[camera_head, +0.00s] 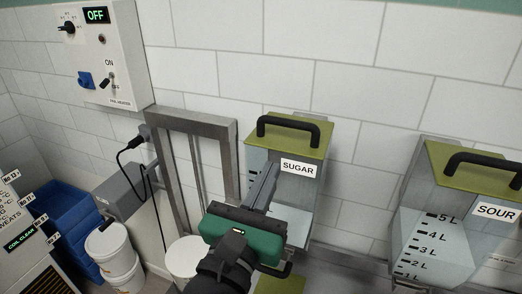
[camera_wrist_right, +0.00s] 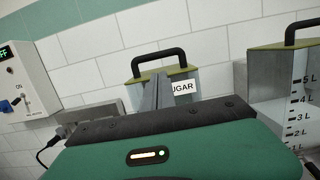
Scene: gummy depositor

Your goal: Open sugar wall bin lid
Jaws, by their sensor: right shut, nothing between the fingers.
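The sugar bin (camera_head: 304,210) is on the tiled wall in the middle of the head view, with a white SUGAR label. Its olive lid (camera_head: 292,139) looks closed and has a black handle (camera_head: 288,130) on top. In the right wrist view the lid (camera_wrist_right: 146,80) and handle (camera_wrist_right: 158,61) show straight ahead. My right gripper (camera_head: 267,180) is shut and empty, in front of the bin, with its fingertips just below the lid's front and left of the label. The fingers also show in the right wrist view (camera_wrist_right: 162,88). Whether they touch the bin is unclear. My left gripper is not in view.
The SOUR bin (camera_head: 440,225) with a similar lid stands to the right. A steel frame (camera_head: 230,150) stands close on the left. A control box (camera_head: 100,50) reading OFF is on the upper left wall. White buckets (camera_head: 112,250) and blue crates (camera_head: 70,215) stand lower left.

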